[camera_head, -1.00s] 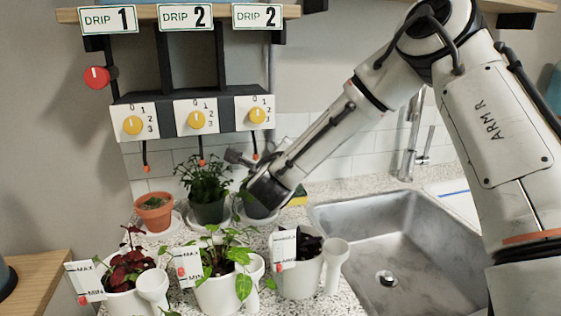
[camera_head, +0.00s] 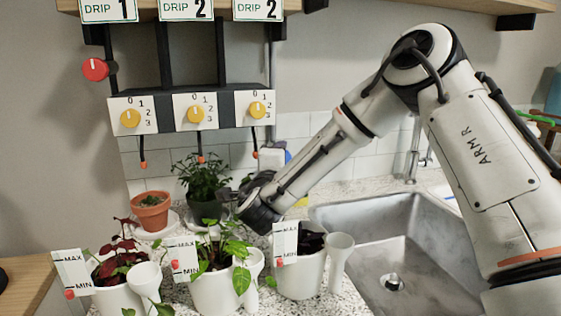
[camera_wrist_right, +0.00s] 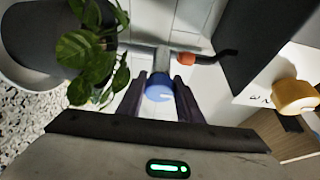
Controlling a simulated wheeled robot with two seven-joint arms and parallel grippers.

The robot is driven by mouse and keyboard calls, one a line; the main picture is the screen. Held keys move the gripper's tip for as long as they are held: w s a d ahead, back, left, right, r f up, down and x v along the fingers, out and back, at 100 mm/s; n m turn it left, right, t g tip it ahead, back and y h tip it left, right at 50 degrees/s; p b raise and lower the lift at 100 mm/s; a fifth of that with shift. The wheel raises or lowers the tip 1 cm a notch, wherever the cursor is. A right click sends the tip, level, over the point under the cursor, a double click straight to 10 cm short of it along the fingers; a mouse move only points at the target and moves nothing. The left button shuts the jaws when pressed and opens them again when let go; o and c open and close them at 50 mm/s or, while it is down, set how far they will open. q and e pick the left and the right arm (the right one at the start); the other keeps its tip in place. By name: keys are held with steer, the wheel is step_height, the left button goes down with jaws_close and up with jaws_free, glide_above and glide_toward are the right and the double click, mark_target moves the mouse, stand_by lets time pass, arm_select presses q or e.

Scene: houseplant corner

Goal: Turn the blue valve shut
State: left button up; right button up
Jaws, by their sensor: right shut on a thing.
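The blue valve (camera_wrist_right: 159,88) shows in the right wrist view as a round blue knob with a pale mark, in front of a grey pipe (camera_wrist_right: 162,58). The fingers of my right gripper (camera_wrist_right: 161,98) stand on both sides of it and are shut on it. In the head view my right gripper (camera_head: 232,198) is low, beside the dark pot with the bushy plant (camera_head: 203,175); the valve cannot be made out there. My left gripper is in neither view.
Yellow dials (camera_head: 195,114) sit on the drip panel above, with a red knob (camera_head: 95,69) at its left. White self-watering pots (camera_head: 218,290) stand in front of my right gripper. Leaves (camera_wrist_right: 85,50) hang close to my fingers. The sink (camera_head: 400,250) is at the right.

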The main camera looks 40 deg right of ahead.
stand_by(0.4)
steer(key=o, duration=1)
